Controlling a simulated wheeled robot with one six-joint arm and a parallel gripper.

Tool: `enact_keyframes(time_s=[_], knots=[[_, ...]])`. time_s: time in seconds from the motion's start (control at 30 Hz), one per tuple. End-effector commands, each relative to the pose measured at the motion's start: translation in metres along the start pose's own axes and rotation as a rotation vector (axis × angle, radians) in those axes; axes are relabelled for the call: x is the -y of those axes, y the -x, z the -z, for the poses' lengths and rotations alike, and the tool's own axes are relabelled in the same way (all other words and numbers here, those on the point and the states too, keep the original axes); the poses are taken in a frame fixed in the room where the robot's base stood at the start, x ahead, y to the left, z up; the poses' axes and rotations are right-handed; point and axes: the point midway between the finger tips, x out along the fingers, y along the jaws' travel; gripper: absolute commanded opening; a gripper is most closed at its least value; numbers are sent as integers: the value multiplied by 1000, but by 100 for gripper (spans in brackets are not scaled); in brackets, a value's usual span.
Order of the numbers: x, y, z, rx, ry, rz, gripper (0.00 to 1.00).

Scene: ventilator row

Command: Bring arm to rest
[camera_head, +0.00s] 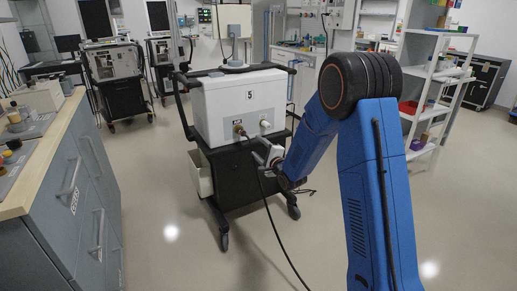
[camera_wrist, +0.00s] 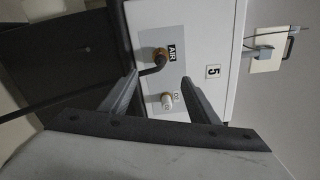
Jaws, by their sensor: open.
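My blue arm reaches from the lower right of the head view toward the white ventilator (camera_head: 240,100) marked 5. My gripper (camera_head: 264,160) is in front of the ventilator's lower front, beside the top of its black cart. In the wrist view my gripper (camera_wrist: 160,80) has its two dark fingers apart, with nothing held between them. Beyond the fingers are the AIR port (camera_wrist: 160,53), with a black hose (camera_wrist: 148,71) on it, and a second port with a white fitting (camera_wrist: 167,100). Any contact between fingers and ventilator cannot be told.
The black hose hangs to the floor near my arm. The black cart (camera_head: 245,182) stands on wheels, with a white bin (camera_head: 200,172) on its left side. A grey drawer counter (camera_head: 75,190) is at left, white shelves (camera_head: 437,75) at right. Floor between counter and cart is open.

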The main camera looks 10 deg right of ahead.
Motion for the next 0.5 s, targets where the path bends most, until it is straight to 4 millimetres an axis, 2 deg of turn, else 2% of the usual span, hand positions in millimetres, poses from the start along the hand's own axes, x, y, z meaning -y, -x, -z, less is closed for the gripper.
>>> enact_keyframes(time_s=[0.13,0.27,0.5], knots=[[5,3,0,-10,23,-8,55],[21,15,1,-44,107,-45,55],[56,60,3,-128,344,-180,55]])
